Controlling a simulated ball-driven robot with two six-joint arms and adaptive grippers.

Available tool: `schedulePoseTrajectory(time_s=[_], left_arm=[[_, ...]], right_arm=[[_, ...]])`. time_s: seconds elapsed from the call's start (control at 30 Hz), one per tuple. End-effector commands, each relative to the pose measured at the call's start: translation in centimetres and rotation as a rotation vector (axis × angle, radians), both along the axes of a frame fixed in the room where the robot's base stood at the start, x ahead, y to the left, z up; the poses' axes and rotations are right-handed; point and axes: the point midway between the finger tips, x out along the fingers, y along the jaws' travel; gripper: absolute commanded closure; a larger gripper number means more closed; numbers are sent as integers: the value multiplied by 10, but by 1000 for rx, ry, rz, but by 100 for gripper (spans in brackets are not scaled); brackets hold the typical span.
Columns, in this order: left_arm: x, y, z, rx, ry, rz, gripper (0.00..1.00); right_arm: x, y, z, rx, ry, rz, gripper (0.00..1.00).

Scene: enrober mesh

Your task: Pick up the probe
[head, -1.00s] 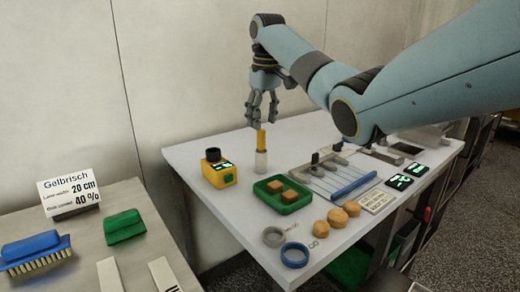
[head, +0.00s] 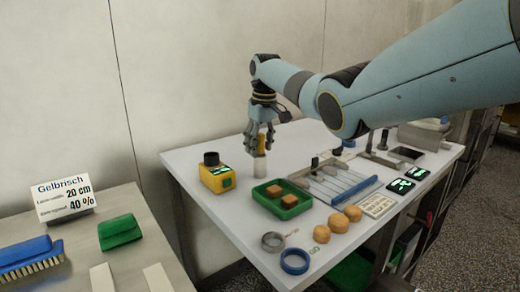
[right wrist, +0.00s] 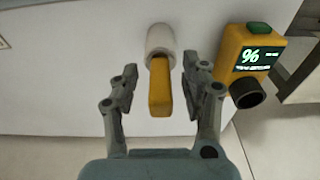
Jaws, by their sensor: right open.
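The probe (head: 262,144) has a yellow handle and stands upright in a small white cup-like holder (head: 260,166) on the white table. In the right wrist view the yellow probe (right wrist: 160,88) lies between the fingers, with the white holder (right wrist: 161,40) beyond it. My right gripper (head: 260,148) is open, its fingers pointing down around the handle. In the right wrist view my right gripper (right wrist: 160,88) shows a gap on both sides of the probe. The probe's lower end is hidden in the holder. My left gripper is not in view.
A yellow meter (head: 217,175) with a lit display stands close left of the holder. A green tray (head: 283,208) with brown blocks lies in front. A blue-edged slatted rack (head: 335,186) is to the right. The table's left edge is near the meter.

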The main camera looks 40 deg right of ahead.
Motion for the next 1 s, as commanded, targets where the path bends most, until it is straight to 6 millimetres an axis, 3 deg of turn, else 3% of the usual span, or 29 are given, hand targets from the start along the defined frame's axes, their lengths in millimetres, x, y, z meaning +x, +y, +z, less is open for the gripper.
schedulePoseTrajectory(time_s=[0.2, 0.57, 0.87, 1.0], left_arm=[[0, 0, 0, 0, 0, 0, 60], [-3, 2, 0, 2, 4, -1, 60], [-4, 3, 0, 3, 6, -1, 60], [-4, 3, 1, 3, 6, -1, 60]], right_arm=[[0, 0, 0, 0, -1, 0, 54], [0, 0, 0, 0, -1, 0, 100], [1, 0, 1, 0, -2, 0, 100], [1, 0, 13, -2, -5, 0, 100]])
